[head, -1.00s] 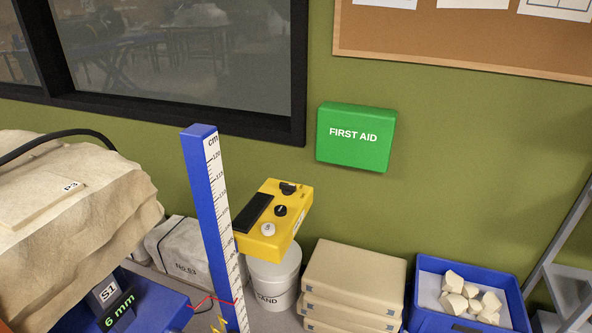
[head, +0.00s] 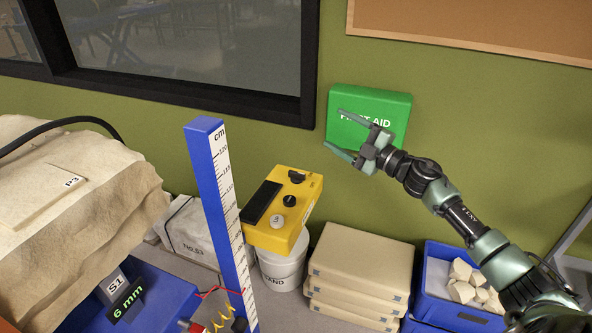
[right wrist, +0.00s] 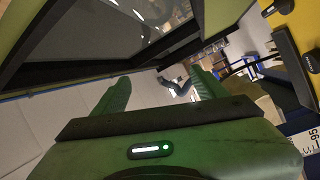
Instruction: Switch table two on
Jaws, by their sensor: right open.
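A yellow control box (head: 283,208) with a black panel, a black switch on top, a dark round knob and a pale round knob is in the middle of the head view, right beside the blue cm post. I cannot read any table number on it. In the right wrist view, part of the yellow box (right wrist: 279,18) shows at the top right with its black panel. My right gripper (head: 333,130) is open and empty, in front of the first aid box, above and right of the yellow box and apart from it. My left gripper is not in view.
A blue cm post (head: 214,200) stands left of the yellow box. A white sand bucket (head: 284,270) is beneath it. Stacked beige slabs (head: 355,270) and a blue tray (head: 436,272) of pale stones are at right. A green first aid box (head: 395,105) hangs on the wall.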

